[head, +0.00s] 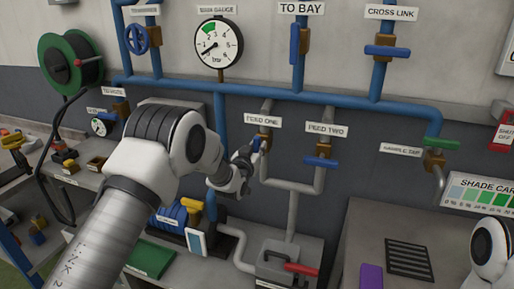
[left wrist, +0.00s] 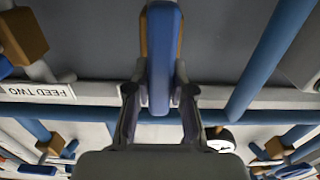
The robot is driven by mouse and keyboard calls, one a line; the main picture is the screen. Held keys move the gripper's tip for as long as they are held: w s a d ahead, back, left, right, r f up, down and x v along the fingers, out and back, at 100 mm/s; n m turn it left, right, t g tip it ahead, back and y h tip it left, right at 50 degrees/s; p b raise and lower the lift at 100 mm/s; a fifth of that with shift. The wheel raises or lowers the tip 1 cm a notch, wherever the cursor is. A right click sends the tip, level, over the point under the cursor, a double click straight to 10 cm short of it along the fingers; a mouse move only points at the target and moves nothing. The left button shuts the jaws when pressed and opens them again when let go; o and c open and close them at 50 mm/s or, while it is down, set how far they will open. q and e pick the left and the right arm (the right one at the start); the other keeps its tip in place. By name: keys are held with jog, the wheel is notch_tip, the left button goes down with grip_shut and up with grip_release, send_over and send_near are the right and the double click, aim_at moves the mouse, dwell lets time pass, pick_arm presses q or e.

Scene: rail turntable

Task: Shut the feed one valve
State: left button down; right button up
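The feed one valve has a blue lever handle, seen in the head view (head: 256,143) under the FEED ONE label (head: 263,121). In the left wrist view, which is upside down, the blue handle (left wrist: 164,60) runs upright in the picture, over its brass body (left wrist: 144,40). My left gripper (head: 245,158) is at the handle and partly hides the valve in the head view. My right gripper is not in view.
The feed two valve (head: 320,162) is close on the right, its blue lever across the pipe. A pressure gauge (head: 219,50) hangs above. A red lever (head: 300,268) and a grey block stand below. A green tap (head: 440,143) is farther right.

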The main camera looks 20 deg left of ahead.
pick_arm(q)
jog(key=m+b, duration=0.2)
jog(key=b, duration=0.1)
jog(key=m+b, duration=0.1)
jog(key=m, duration=0.1)
jog(key=shift+d+f+b, duration=0.3)
jog(key=shift+b, duration=0.05)
jog(key=m+b, duration=0.3)
jog(key=m, duration=0.1)
jog(key=m+b, duration=0.3)
jog(key=m, duration=0.2)
jog(key=d+f+m+b, duration=0.1)
jog(key=m+b, duration=0.2)
jog(key=m, duration=0.2)
jog(key=shift+f, duration=0.1)
jog(key=shift+s, duration=0.1)
dwell(0.4)
jog(key=c, duration=1)
grip_release()
jog(key=shift+s, duration=0.1)
